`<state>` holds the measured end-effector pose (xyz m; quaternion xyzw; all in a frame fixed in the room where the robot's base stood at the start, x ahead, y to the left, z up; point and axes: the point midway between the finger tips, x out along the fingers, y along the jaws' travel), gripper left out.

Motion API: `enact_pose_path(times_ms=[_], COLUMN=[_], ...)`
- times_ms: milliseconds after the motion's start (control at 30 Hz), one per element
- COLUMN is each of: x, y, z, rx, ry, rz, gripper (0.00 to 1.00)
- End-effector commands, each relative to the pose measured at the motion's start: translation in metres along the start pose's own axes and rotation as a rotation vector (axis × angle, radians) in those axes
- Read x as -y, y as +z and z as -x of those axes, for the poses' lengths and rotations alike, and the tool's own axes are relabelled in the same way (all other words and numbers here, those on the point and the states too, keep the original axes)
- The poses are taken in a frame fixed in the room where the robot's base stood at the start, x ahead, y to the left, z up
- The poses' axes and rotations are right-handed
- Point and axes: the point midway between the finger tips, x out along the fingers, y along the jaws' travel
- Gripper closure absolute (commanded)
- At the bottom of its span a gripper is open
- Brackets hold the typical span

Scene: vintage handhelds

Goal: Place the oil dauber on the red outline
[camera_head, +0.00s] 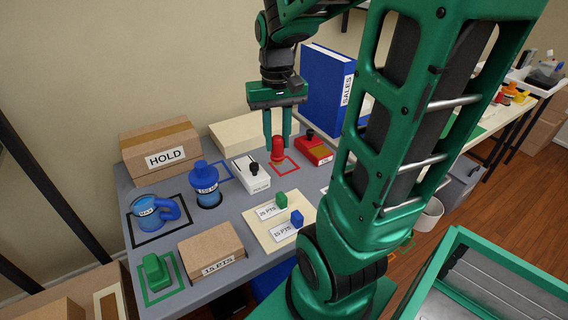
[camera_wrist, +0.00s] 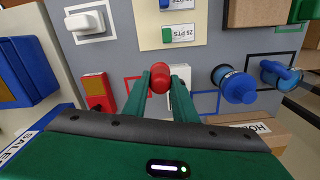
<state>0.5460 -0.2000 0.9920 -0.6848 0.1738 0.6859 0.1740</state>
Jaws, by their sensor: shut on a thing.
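The oil dauber, a small red rounded piece (camera_head: 278,152), is between my gripper's fingertips (camera_head: 278,143). In the wrist view its red knob (camera_wrist: 159,79) shows between the two green fingers (camera_wrist: 161,84). My gripper is shut on it and points down over the grey table. The red outline (camera_head: 296,172) is a square drawn on the table just beneath and beside the dauber. In the wrist view, the outline (camera_wrist: 126,88) shows partly, mostly left of the fingers. I cannot tell whether the dauber touches the table.
A white box with a black knob (camera_head: 251,177) stands close left of the outline, and a red box (camera_head: 314,150) close right. A blue bottle (camera_head: 204,178), blue mug (camera_head: 155,211), HOLD carton (camera_head: 162,149) and blue SALES binder (camera_head: 326,88) stand around.

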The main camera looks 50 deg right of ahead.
Motion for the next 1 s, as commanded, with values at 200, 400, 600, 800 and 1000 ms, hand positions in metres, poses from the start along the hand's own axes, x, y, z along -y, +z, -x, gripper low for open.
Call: enact_pose_path(times_ms=[200, 400, 600, 800, 1000], x=[-0.009, -0.013, -0.025, -0.038, -0.051], y=[-0.002, -0.005, -0.029, -0.060, -0.090], z=[0.000, -0.002, -0.019, -0.039, -0.059], rx=[0.000, 0.001, 0.004, 0.004, 0.003], ry=[0.000, 0.000, 0.001, 0.001, 0.001], rz=[-0.016, -0.022, -0.025, -0.024, -0.024], gripper=[1.00, 1.00, 1.00, 1.00, 1.00])
